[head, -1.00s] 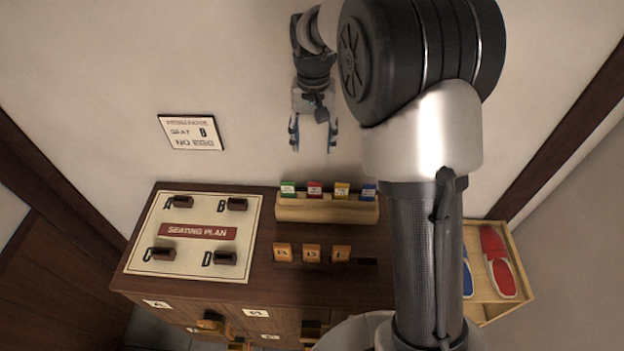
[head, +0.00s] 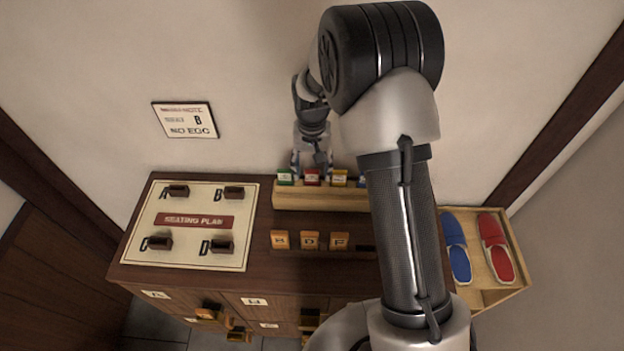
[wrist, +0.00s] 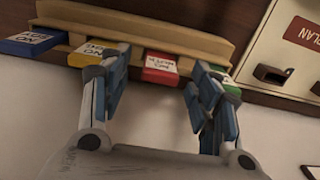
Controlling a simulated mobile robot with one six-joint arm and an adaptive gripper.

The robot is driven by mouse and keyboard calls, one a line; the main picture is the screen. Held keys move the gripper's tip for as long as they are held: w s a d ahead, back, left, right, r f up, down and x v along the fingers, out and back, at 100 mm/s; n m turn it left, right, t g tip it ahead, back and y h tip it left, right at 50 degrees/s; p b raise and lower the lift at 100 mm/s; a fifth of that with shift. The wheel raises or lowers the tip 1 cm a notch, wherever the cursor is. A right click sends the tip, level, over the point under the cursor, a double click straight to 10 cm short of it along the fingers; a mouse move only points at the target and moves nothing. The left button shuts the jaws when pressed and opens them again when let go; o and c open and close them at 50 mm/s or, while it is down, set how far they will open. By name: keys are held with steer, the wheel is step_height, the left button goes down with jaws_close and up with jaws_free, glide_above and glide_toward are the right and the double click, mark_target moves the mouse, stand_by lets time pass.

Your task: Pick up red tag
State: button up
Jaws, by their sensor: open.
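The red tag (head: 312,177) stands in the wooden rack (head: 322,198) on the cabinet top, between a green tag (head: 285,177) and a yellow tag (head: 339,178). My gripper (head: 311,170) is open just behind and above the rack. In the wrist view the red tag (wrist: 160,68) shows between the two open fingers (wrist: 158,92), with nothing held. The left finger there overlaps the yellow tag (wrist: 92,53), and the right finger partly covers the green tag (wrist: 226,84). I cannot tell whether the fingers touch any tag.
A blue tag (wrist: 31,43) sits at the rack's end. A seating plan board (head: 234,254) with small holders lies to the left. Several orange lettered tags (head: 310,241) stand in front. A box of slippers (head: 510,213) is at right, and a wall sign (head: 185,120) hangs above.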

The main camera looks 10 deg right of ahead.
step_height(320, 180, down, 2)
steer(key=shift+f, duration=0.1)
steer(key=c, duration=1)
